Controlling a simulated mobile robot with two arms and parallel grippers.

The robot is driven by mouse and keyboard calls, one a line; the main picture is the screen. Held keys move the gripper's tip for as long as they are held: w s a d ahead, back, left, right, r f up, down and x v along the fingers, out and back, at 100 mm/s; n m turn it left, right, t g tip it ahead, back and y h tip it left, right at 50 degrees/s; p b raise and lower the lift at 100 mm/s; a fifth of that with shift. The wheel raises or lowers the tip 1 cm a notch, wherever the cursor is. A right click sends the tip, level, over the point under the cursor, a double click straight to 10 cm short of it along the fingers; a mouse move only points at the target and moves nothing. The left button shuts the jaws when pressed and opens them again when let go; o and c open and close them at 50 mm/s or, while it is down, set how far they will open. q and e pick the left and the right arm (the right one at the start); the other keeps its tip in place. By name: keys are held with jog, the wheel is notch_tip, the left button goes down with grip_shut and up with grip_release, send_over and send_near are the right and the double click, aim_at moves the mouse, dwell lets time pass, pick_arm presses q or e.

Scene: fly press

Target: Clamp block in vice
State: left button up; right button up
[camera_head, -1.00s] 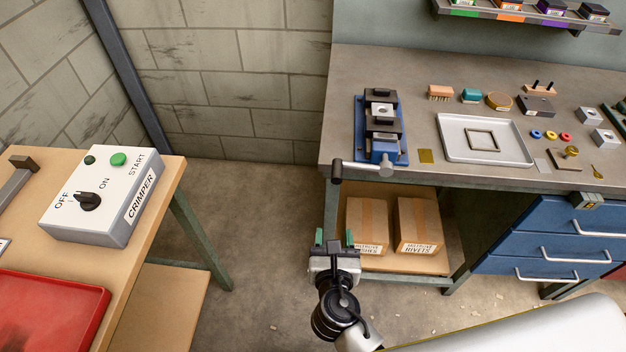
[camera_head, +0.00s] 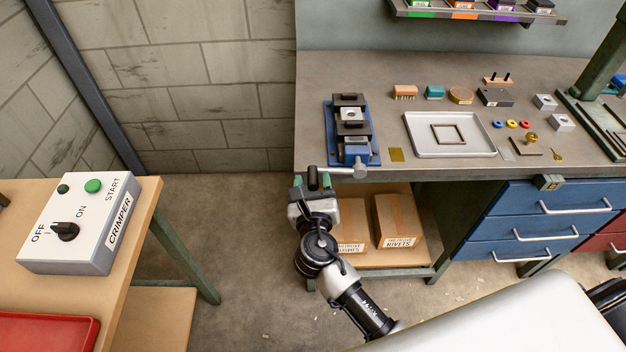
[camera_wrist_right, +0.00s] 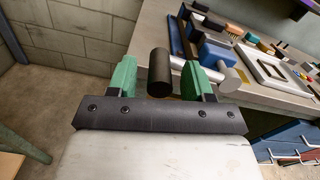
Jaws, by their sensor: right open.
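The blue vice (camera_head: 374,150) sits at the left front of the workbench, its dark jaws on top. A light metal block (camera_head: 352,114) with a round hole sits between the jaws; I cannot tell how tightly. The vice's metal handle bar (camera_head: 340,170) sticks out over the bench's front edge and ends in a black grip (camera_head: 312,178). My right gripper (camera_head: 312,181) is open, its green fingers on either side of that grip. In the right wrist view the black grip (camera_wrist_right: 159,72) stands between the open fingers, with gaps at both sides. My left gripper is not in view.
The workbench (camera_head: 400,75) holds a grey tray (camera_head: 420,150) with a square frame, a brush, and several small parts. Cardboard boxes (camera_head: 400,220) stand on the shelf below. A crimper box (camera_head: 65,255) is on the wooden table at left. Open floor lies between.

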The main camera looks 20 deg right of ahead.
grip_shut()
dwell(0.3)
jog(key=shift+w, duration=0.1)
